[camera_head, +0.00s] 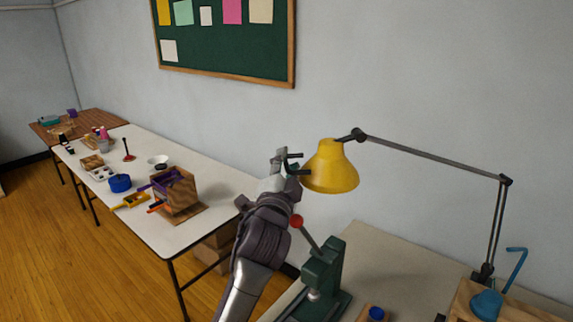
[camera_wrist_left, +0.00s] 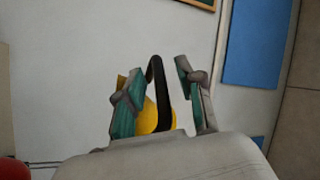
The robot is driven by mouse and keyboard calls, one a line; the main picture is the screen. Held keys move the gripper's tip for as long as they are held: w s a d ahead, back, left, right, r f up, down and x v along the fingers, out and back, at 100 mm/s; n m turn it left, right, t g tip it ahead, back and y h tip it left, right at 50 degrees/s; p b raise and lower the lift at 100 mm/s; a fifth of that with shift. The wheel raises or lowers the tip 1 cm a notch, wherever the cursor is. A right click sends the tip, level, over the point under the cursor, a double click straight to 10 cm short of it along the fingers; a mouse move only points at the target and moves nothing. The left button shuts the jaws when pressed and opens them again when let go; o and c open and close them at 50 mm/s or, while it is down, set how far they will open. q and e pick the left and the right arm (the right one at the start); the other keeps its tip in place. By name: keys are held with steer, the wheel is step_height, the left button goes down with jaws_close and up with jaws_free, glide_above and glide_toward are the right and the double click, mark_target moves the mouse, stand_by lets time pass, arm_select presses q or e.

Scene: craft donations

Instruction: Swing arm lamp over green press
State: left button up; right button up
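The yellow lamp shade (camera_head: 332,168) hangs from a jointed dark arm (camera_head: 430,160) rising from the right of the near table. The green press (camera_head: 322,277) stands on that table below the shade, its lever ending in a red knob (camera_head: 296,221). My left gripper (camera_head: 290,163) is at the left side of the shade. In the left wrist view its fingers (camera_wrist_left: 157,75) are apart, with a black curved handle (camera_wrist_left: 158,85) between them, nearer the left finger. Part of the yellow shade (camera_wrist_left: 155,117) shows behind. I cannot tell whether a finger touches the handle. My right gripper is not in view.
A blue-lidded item (camera_head: 376,313) and a wooden box with a blue vessel (camera_head: 486,304) are at the near table's front right. A white table (camera_head: 190,232) at left holds a wooden box, a blue pot and several small items. A green board hangs on the wall.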

arm_select(q)
steer(key=v, duration=1.2)
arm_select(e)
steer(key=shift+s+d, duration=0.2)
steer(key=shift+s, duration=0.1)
